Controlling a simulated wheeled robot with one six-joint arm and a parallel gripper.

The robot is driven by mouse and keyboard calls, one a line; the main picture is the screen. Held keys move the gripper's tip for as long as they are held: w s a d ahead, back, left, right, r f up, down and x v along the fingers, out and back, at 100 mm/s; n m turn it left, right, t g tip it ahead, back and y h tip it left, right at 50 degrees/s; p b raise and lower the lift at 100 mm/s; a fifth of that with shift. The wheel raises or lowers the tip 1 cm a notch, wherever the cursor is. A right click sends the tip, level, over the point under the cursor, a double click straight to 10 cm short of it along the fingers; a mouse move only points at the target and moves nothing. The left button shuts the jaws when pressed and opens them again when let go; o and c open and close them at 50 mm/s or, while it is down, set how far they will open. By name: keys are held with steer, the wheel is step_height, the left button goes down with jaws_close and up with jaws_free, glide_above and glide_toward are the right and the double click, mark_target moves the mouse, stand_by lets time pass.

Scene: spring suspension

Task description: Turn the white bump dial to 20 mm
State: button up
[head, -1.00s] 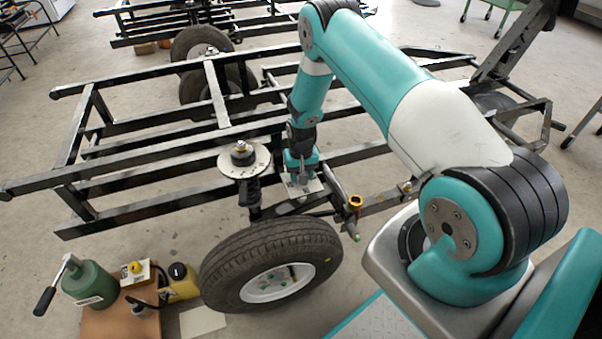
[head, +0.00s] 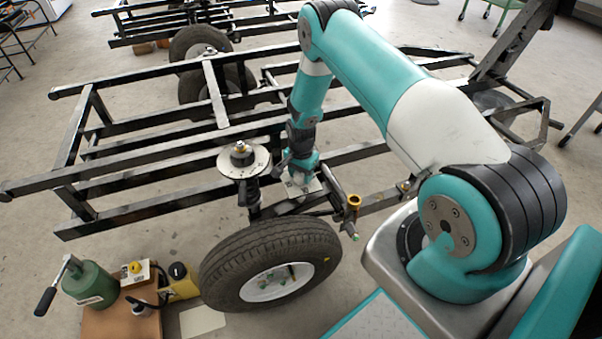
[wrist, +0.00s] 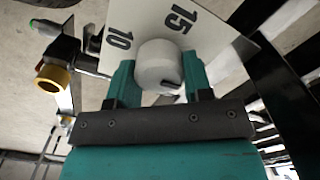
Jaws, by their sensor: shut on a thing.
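The white bump dial (wrist: 159,66) is a round knob with a black mark on its lower right side in the wrist view. It stands in front of a white scale plate (wrist: 218,38) printed with 10 and 15; other numbers are not readable. My gripper (wrist: 153,82) is shut on the dial, one teal finger on each side. In the head view my gripper (head: 300,176) is at the scale plate (head: 308,190), behind the wheel, and hides most of the dial. Which number the mark points to cannot be told.
The tyre and wheel (head: 272,262) stand in front of the plate. A round graduated disc (head: 243,161) tops the spring strut at left. A brass-coloured cup (head: 354,201) is close at right. Black frame rails (head: 150,165) run behind. A green jack (head: 90,283) stands lower left.

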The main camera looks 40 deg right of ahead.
steer(key=shift+m, duration=0.4)
steer(key=o, duration=0.9)
step_height(320, 180, up, 17)
steer(key=p, duration=0.3)
steer(key=shift+r, duration=0.2)
